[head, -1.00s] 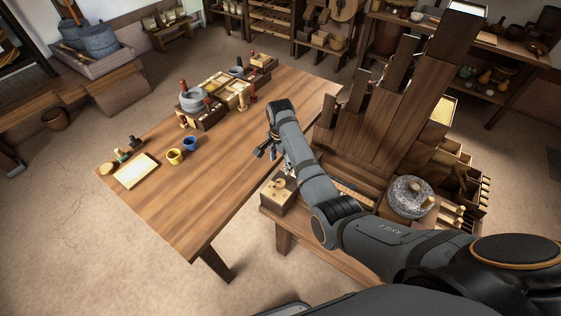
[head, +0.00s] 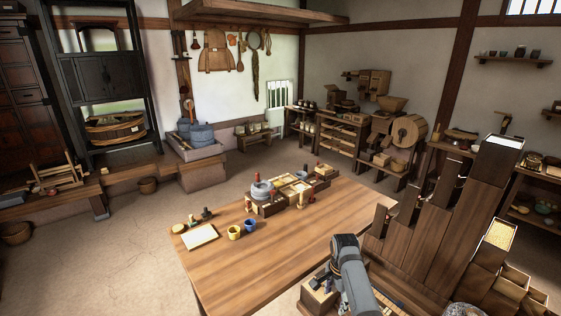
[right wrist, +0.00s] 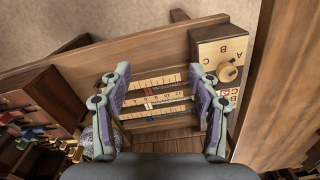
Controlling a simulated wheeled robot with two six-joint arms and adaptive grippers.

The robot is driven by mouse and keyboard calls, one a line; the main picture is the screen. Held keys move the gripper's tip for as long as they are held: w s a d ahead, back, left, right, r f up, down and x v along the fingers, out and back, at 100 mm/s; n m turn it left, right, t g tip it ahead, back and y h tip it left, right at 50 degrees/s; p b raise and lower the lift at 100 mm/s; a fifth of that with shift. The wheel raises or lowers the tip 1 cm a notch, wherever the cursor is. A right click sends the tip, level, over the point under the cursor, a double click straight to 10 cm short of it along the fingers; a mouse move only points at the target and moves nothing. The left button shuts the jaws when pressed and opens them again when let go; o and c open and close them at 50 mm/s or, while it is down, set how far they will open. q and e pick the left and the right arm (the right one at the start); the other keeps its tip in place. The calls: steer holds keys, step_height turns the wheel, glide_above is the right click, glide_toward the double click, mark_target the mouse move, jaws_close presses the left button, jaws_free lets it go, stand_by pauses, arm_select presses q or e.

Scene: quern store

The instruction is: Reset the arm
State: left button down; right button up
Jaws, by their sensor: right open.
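My right arm (head: 358,283) rises from the bottom edge of the head view, right of the table's near end. My right gripper (right wrist: 160,76) is open and empty in the right wrist view, its two purple-grey fingers wide apart. Between and beyond them, apart from the fingers as far as I can tell, lies a wooden rack with marked scale strips (right wrist: 150,97). A wooden box with letters and a round knob (right wrist: 224,72) is beside the right finger. In the head view the gripper is mostly hidden behind the wrist. My left gripper is not in view.
The wooden table (head: 290,255) holds a small stone quern (head: 261,190), a yellow cup (head: 234,232), a blue cup (head: 249,226) and a pale board (head: 200,236). A tall stepped wooden stand (head: 440,235) is close right of my arm. The table's middle is clear.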

steer(key=s+d+f+n, duration=0.35)
steer(key=s+f, duration=0.65)
steer(key=f, duration=0.5)
steer(key=s+d+f+n, duration=0.2)
steer(key=s+f+n, duration=0.2)
steer(key=s+f, duration=0.85)
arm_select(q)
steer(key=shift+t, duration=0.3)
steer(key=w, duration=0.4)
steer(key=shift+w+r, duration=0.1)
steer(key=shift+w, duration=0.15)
arm_select(e)
steer(key=s+d+f+n, duration=0.1)
steer(key=s+f, duration=0.3)
steer(key=s, duration=0.4)
steer(key=s+d+f+n, duration=0.2)
steer(key=s+f+n, duration=0.1)
steer(key=s, duration=0.5)
steer(key=s+d+f+n+t, duration=0.1)
steer(key=s+f, duration=0.3)
steer(key=s, duration=0.4)
steer(key=shift+s+d+f+n+h, duration=0.25)
steer(key=shift+d+f+n+h, duration=0.15)
steer(key=shift+d+n, duration=0.25)
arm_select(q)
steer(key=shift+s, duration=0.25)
